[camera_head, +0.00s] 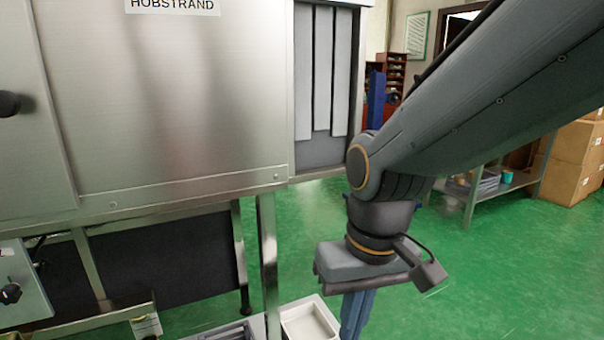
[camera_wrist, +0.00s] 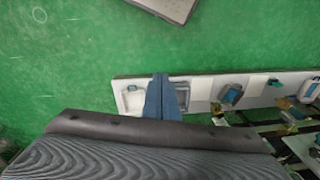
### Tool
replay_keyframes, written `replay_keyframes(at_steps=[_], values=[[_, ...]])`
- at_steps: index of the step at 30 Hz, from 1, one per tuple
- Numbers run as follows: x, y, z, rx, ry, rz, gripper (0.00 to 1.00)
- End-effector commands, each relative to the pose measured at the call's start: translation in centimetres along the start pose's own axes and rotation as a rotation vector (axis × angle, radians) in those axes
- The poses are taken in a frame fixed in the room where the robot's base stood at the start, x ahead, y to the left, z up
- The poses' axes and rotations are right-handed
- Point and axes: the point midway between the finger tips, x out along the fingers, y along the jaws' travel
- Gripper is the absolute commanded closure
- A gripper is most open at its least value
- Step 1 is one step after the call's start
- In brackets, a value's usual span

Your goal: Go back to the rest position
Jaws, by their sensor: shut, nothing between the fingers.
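My gripper (camera_head: 355,314) hangs below my wrist in the head view, to the right of the steel machine (camera_head: 160,110). Its blue fingers point down and their tips run out of the picture. In the wrist view the blue fingers (camera_wrist: 161,98) lie side by side, shut with nothing between them. Behind them is a long white shelf (camera_wrist: 205,95) with trays and small items on it. The fingers appear over a pale tray (camera_wrist: 132,99) and the tray beside it, and hide part of both. I cannot tell their height above it.
A pale tray (camera_head: 309,322) stands beside a machine leg (camera_head: 268,255), left of my gripper. A control box (camera_head: 18,288) with a dark knob is at the far left. A bench (camera_head: 490,190) and cardboard boxes (camera_head: 575,160) stand back right. Green floor (camera_head: 480,275) right of my gripper is clear.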

Motion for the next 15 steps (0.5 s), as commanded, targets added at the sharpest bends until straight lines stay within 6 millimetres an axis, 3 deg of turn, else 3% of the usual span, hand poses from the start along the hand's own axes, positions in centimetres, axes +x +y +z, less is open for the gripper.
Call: replay_keyframes(at_steps=[4,15], values=[[-0.9,1.7,2.8,-0.019,-0.052,0.022,1.0],[-3.7,3.1,2.5,0.043,-0.049,0.034,1.0]])
